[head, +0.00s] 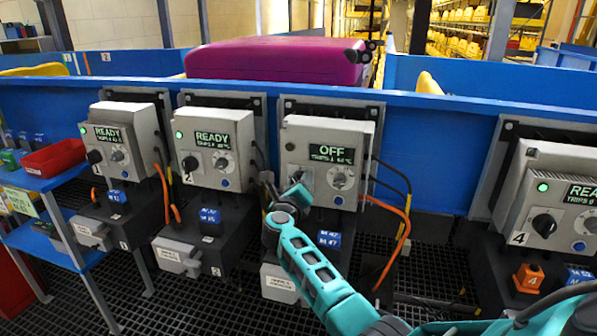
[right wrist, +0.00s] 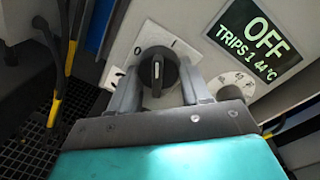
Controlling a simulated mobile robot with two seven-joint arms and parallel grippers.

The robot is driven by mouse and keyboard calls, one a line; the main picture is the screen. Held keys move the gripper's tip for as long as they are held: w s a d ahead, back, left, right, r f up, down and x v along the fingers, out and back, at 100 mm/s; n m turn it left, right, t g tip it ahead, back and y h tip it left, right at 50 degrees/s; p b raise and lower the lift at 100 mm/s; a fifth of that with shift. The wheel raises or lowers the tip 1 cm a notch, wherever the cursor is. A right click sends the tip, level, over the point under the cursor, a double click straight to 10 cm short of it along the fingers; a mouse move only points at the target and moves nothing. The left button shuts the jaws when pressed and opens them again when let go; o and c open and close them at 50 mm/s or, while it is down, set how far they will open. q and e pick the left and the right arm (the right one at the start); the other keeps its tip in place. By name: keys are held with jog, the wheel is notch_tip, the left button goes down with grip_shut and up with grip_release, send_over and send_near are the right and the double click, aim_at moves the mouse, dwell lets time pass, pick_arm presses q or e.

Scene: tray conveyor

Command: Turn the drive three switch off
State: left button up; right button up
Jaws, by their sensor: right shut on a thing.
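The drive three box (head: 305,135) is the third grey control box from the left. Its display (head: 333,152) reads OFF, and the right wrist view shows OFF with TRIPS 1 and 44°C (right wrist: 253,40). Its black rotary switch (right wrist: 157,66) has a white pointer line, with O and I marks above it. My right gripper (head: 290,190) is at the switch, hiding most of it in the head view. In the right wrist view its two fingers (right wrist: 158,84) are shut on the switch, one on each side. My left gripper is not in view.
Two boxes to the left (head: 120,120) (head: 215,120) read READY with green lamps. Box 4 (head: 560,160) at the right also has a green lamp. Orange and black cables (head: 405,225) hang right of drive three. A magenta case (head: 270,62) sits on the conveyor behind.

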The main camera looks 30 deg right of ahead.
jog(key=shift+a+r+n+p, duration=0.1)
jog(key=shift+r+n+p, duration=0.1)
jog(key=shift+n+p, duration=1.15)
jog(key=shift+n, duration=0.05)
jog(key=n+p, duration=0.2)
jog(key=shift+n, duration=0.3)
jog(key=n+p, duration=0.2)
jog(key=n, duration=0.1)
jog(key=shift+g, duration=0.3)
jog(key=shift+n+p, duration=0.45)
jog(key=shift+n, duration=0.55)
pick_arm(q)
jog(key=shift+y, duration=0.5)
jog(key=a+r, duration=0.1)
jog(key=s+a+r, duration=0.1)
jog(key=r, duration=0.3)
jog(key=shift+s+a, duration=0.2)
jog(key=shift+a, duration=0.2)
pick_arm(e)
jog(key=shift+n, duration=0.5)
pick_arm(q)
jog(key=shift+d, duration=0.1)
pick_arm(e)
jog(key=shift+f, duration=0.1)
